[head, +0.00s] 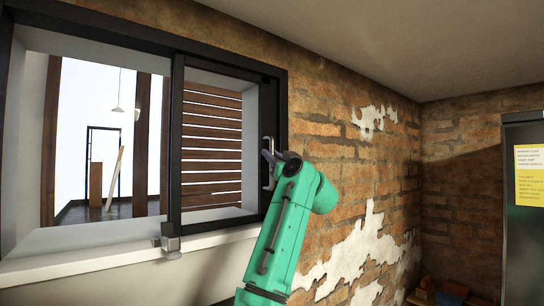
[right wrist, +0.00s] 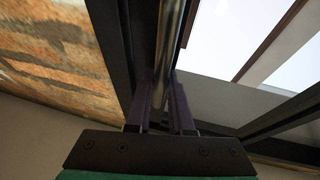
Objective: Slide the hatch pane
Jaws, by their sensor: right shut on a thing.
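The hatch pane (head: 175,145) has a dark frame and stands in the right part of the window opening, with slatted boards showing through it. A metal bar handle (head: 267,165) is on its right edge. My right gripper (head: 274,158) is at this handle. In the right wrist view its two dark fingers (right wrist: 162,105) are shut on the handle bar (right wrist: 162,65), which runs up between them. The left part of the opening is clear, with a bright room beyond. My left gripper is in neither view.
A pale sill (head: 100,255) runs below the window, with a small metal block (head: 171,243) at the pane's lower left corner. A brick wall (head: 345,130) with patchy plaster is close on the right. A dark cabinet (head: 525,220) with a yellow note (head: 529,175) stands at far right.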

